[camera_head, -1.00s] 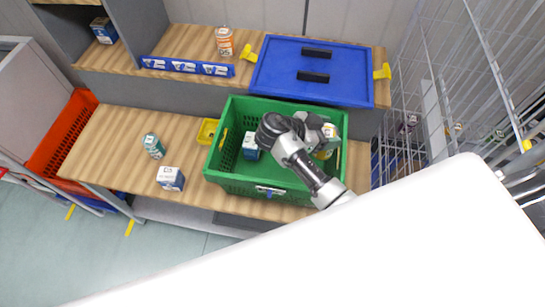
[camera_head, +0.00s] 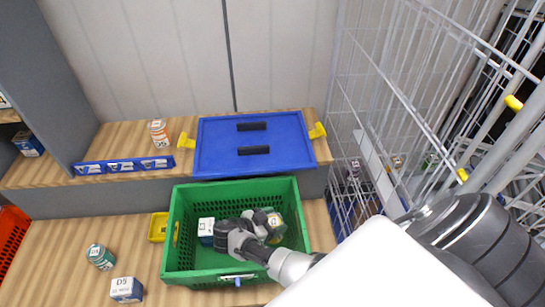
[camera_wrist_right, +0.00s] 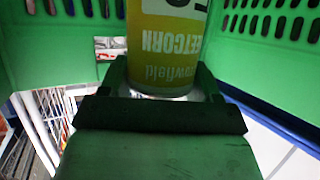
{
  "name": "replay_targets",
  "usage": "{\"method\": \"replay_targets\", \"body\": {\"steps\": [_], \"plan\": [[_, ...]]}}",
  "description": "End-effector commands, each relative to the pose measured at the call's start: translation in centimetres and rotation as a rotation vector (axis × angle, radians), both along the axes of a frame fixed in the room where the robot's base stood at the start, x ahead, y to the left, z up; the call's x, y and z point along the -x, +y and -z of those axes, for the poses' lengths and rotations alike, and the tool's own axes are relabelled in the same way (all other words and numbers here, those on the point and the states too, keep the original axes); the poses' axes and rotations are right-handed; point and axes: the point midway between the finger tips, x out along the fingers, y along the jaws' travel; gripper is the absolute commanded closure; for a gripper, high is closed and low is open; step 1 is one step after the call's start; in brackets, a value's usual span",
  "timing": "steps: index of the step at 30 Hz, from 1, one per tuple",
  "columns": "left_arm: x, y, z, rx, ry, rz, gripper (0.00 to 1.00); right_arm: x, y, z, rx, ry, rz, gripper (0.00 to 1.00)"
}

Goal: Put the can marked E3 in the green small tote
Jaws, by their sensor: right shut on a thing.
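My right gripper (camera_head: 262,222) reaches down inside the green tote (camera_head: 175,225). It is shut on a yellow-green sweetcorn can (camera_head: 277,232). In the right wrist view the can (camera_wrist_right: 168,45) stands between the fingers (camera_wrist_right: 160,85), its printing upside down. Its mark is mostly cut off at the top edge there, and too small to read in the head view, so I cannot confirm E3. The can is inside the tote near its right wall; I cannot tell whether it touches the floor. My left gripper is not in view.
A wire cage (camera_head: 370,120) stands right.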

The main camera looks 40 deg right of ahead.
Motion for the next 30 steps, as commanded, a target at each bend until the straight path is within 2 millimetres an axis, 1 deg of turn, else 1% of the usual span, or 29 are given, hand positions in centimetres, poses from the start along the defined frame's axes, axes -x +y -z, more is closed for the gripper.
{"method": "replay_targets", "body": {"steps": [3,7,10,17,30], "plan": [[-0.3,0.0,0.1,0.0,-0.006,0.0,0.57,-0.1,0.0,1.4,0.001,0.002,0.0,0.71],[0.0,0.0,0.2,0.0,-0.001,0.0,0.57,-0.1,0.0,2.6,0.001,0.001,0.0,0.71],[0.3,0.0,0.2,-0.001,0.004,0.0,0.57,-0.1,0.0,2.9,0.0,0.0,-0.001,0.71],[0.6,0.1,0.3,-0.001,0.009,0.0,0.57,0.0,0.0,2.9,0.0,-0.001,-0.001,0.71],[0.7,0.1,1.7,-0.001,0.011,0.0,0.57,0.0,0.0,4.1,0.0,-0.001,0.0,0.71]]}}
